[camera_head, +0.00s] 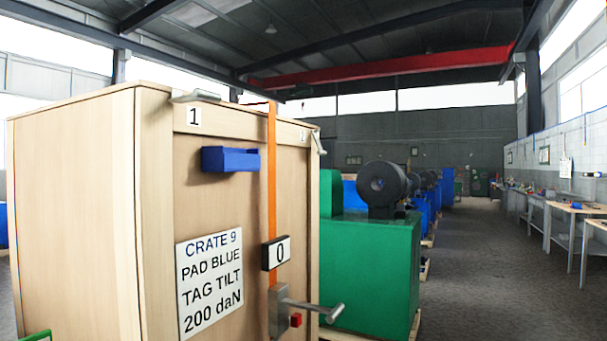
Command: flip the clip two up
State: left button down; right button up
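A large wooden crate (70,200) stands at the left, close to me. Clip two is a small grey metal piece (319,143) at the crate's top right corner, beside a white tag (302,135) whose figure looks like a 2. It slants down to the right; its exact position is too small to tell. Clip one (195,96) is a grey piece at the top edge above the tag "1" (194,117), roughly level. An orange strap (271,190) runs down the crate's face between them. Neither of my grippers is in view.
A blue pad (230,159), a sign (209,280), a display reading 0 (280,252) and a metal handle (310,308) with a red block (296,320) are on the crate's face. A green machine (370,270) stands behind. The floor (480,270) at right is clear.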

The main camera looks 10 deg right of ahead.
aim_at(321, 152)
jog(key=i+l+u, duration=0.25)
jog(key=i+l, duration=0.15)
jog(key=l, duration=0.2)
jog(key=i+l+u, duration=0.15)
jog(key=l, duration=0.2)
jog(key=i+l+u, duration=0.1)
jog(key=l, duration=0.25)
jog(key=i+l+u, duration=0.25)
jog(key=l, duration=0.5)
jog(key=i+l+u, duration=0.15)
jog(key=l, duration=0.25)
jog(key=i+l+u, duration=0.1)
jog(key=l, duration=0.3)
jog(key=i, duration=0.05)
